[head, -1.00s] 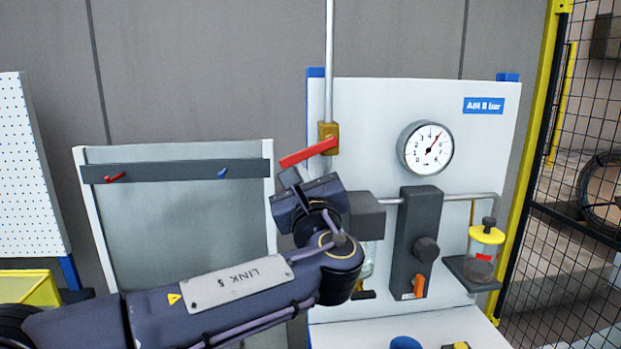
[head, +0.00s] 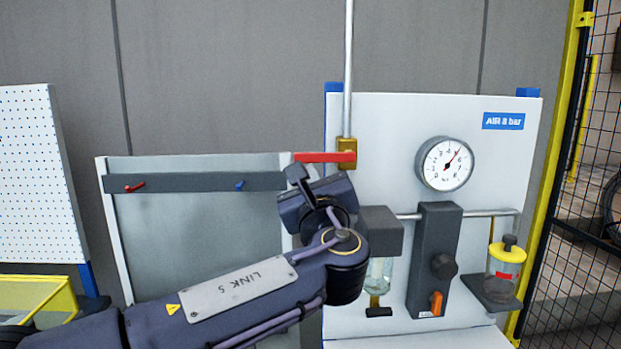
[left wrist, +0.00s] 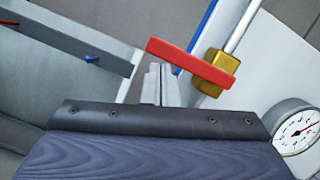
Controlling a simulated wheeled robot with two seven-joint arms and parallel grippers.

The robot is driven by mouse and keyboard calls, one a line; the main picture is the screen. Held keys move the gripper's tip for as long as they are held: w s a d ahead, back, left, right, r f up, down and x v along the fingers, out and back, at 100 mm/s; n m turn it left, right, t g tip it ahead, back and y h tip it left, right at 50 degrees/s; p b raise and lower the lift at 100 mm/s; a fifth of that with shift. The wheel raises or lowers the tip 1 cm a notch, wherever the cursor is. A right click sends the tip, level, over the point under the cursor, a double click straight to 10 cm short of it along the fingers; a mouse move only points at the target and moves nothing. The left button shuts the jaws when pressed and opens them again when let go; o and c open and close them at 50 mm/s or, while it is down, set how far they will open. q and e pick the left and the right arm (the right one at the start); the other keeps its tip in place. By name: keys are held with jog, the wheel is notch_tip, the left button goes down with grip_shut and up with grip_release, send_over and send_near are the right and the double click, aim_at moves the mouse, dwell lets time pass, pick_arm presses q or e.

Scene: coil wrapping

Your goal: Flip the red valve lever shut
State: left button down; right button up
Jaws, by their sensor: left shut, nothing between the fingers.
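The red valve lever (head: 322,157) lies level across the pipe and points left from the brass valve body (head: 347,147). The lever (left wrist: 190,62) and the brass body (left wrist: 216,72) also show in the left wrist view. My left gripper (head: 296,173) is shut and empty, just below the free left end of the lever. In the left wrist view its closed fingertips (left wrist: 157,72) end at the lever's lower edge, near its free end. Whether they touch it I cannot tell. My right gripper is not in view.
A round pressure gauge (head: 445,163) sits on the white board, right of the valve. A dark regulator block (head: 434,260) and a yellow-capped oiler (head: 505,270) are below it. A grey panel (head: 195,235) with small hooks stands left. A yellow-framed mesh fence (head: 590,200) is at right.

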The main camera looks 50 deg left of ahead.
pick_arm(q)
jog(key=s+d+f+b, duration=0.6)
jog(key=d, duration=0.1)
jog(key=shift+s+d+f, duration=0.2)
jog(key=shift+f, duration=0.05)
dwell(0.4)
dwell(0.5)
jog(key=s+f+n+g+h, duration=0.25)
jog(key=f+n+h, duration=0.25)
jog(key=f, duration=0.8)
jog(key=s+f+n+g+h, duration=0.2)
jog(key=f+n+g+h, duration=0.25)
jog(key=f, duration=0.85)
jog(key=s+d+f+n+h, duration=0.2)
jog(key=d+f+n+h, duration=0.2)
jog(key=d+n+h, duration=0.1)
jog(key=s+d+f+n+h, duration=0.3)
jog(key=d+f+n+h, duration=0.2)
jog(key=d+n, duration=0.3)
jog(key=shift+d+f+t+h, duration=0.25)
jog(key=shift+d+h, duration=0.2)
jog(key=shift+d, duration=0.25)
